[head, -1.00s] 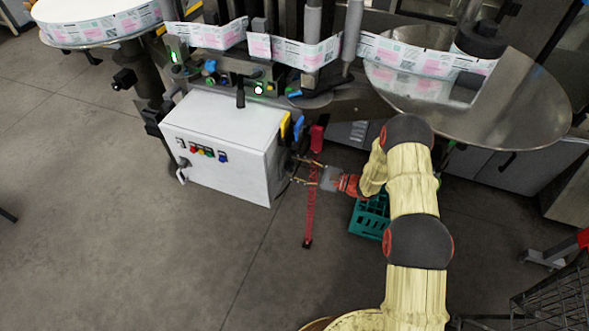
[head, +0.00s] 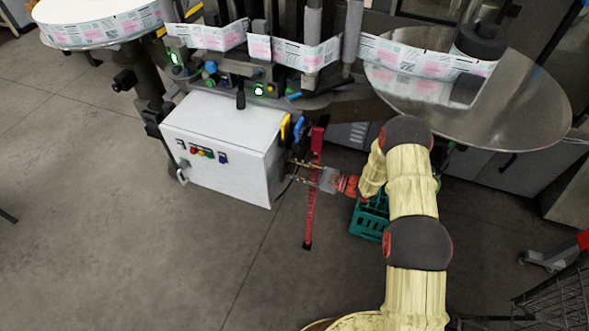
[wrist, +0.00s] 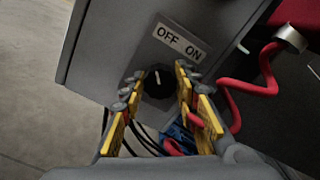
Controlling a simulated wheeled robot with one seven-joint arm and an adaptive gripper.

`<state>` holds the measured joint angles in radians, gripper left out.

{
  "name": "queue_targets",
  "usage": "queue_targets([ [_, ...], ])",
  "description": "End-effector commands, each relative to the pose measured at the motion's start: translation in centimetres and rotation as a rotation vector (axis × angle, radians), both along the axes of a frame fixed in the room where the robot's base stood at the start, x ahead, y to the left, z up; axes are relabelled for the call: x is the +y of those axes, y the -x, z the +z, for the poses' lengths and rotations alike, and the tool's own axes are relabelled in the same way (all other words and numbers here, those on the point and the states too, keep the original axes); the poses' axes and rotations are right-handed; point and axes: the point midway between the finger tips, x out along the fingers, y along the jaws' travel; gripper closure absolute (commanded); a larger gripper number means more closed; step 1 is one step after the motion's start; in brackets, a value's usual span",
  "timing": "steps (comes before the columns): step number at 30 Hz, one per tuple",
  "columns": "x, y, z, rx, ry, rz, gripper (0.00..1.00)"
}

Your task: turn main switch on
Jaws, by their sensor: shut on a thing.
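The main switch is a round black knob (wrist: 158,86) with a pale pointer line, on the grey side of the cabinet (head: 222,150). An "OFF ON" label (wrist: 181,43) sits above it in the wrist view. The label is tilted; the pointer stands nearly upright in the picture, leaning to the OFF side. My gripper (wrist: 157,78) has its yellow fingers on either side of the knob and is shut on it. In the head view my gripper (head: 291,171) reaches the cabinet's right side; the knob itself is hidden there.
Red and black cables (wrist: 249,87) run beside and below the knob. A red post (head: 312,195) stands near my gripper, and a teal crate (head: 370,215) sits on the floor by my arm. A large metal disc (head: 520,95) is above right. Floor left of the cabinet is clear.

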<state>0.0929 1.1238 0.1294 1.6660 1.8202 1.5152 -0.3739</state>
Motion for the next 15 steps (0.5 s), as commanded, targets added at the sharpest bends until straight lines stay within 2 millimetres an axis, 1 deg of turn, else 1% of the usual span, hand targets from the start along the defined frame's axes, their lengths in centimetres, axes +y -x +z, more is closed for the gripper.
queue_targets([
  [3,0.0,0.04,-0.04,0.001,0.0,0.001,0.94],
  [8,0.0,0.04,-0.03,0.01,-0.003,0.001,0.94],
  [15,0.01,0.02,0.06,0.089,-0.032,0.001,0.94],
])
